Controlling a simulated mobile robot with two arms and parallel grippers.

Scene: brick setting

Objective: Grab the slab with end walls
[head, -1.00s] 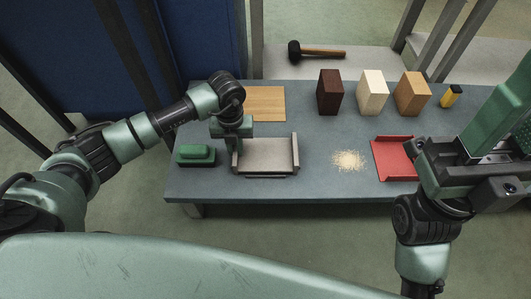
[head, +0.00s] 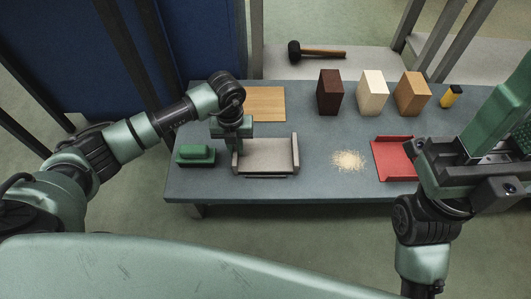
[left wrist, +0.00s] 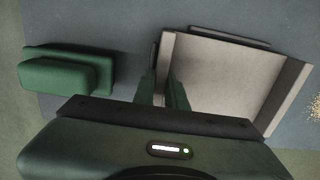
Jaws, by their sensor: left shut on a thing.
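The slab with end walls (head: 267,157) is a grey flat piece with a raised wall at its left and right ends. It lies near the table's front edge, and it also shows in the left wrist view (left wrist: 230,72). My left gripper (head: 235,148) is at the slab's left end, shut on the left end wall, with one finger on each side of it. The fingers also show in the left wrist view (left wrist: 163,90). My right arm is at the right of the head view; its fingertips cannot be made out.
A green block-shaped tool (head: 196,154) lies just left of the slab. A wooden board (head: 264,103) is behind. Sawdust-like crumbs (head: 348,160) and a red dustpan-like tray (head: 393,158) are to the right. Dark, cream and tan blocks (head: 371,92) stand at the back.

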